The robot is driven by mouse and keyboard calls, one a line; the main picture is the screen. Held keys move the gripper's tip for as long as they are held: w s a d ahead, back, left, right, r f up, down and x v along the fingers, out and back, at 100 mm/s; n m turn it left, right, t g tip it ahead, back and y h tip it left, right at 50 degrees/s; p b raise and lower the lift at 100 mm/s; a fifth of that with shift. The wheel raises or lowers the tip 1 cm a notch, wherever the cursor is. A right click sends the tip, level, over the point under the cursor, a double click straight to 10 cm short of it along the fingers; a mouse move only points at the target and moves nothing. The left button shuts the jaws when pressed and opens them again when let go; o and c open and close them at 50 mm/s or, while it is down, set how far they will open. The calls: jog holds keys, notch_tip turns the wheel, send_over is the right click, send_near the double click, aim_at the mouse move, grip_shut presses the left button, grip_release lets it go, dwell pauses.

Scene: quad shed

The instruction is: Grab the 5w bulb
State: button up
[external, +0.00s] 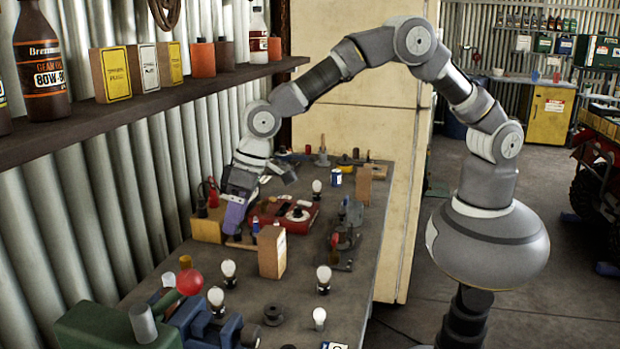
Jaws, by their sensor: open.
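Several clear bulbs with dark or pale bases stand on the grey bench. Two bulbs, a near-left bulb (216,297) and another bulb (228,269), are beside the blue vise. One bulb (323,275) stands at the front middle, a smaller bulb (319,315) near the front right edge, and another bulb (317,187) farther back. No wattage marking is readable, so I cannot tell which is 5w. My gripper (235,214) points down, open, by the wall side of the bench, behind the front bulbs. Its fingertips are partly unclear among nearby items; no bulb shows in it.
A cardboard box (272,252) stands close to the right of my gripper, with a red case (285,213) behind it. A shelf (150,105) with bottles and boxes overhangs the left side.

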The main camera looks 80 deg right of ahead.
jog(key=n+t+b, duration=0.1)
jog(key=n+b, duration=0.1)
jog(key=b, duration=0.1)
send_near(231, 260)
jog(key=shift+h, duration=0.3)
jog(key=x, duration=0.5)
jog(key=shift+s+a, duration=0.15)
jog(key=b+x, duration=0.1)
jog(key=x, duration=0.6)
jog(key=shift+f, duration=0.15)
jog(key=c, duration=1.1)
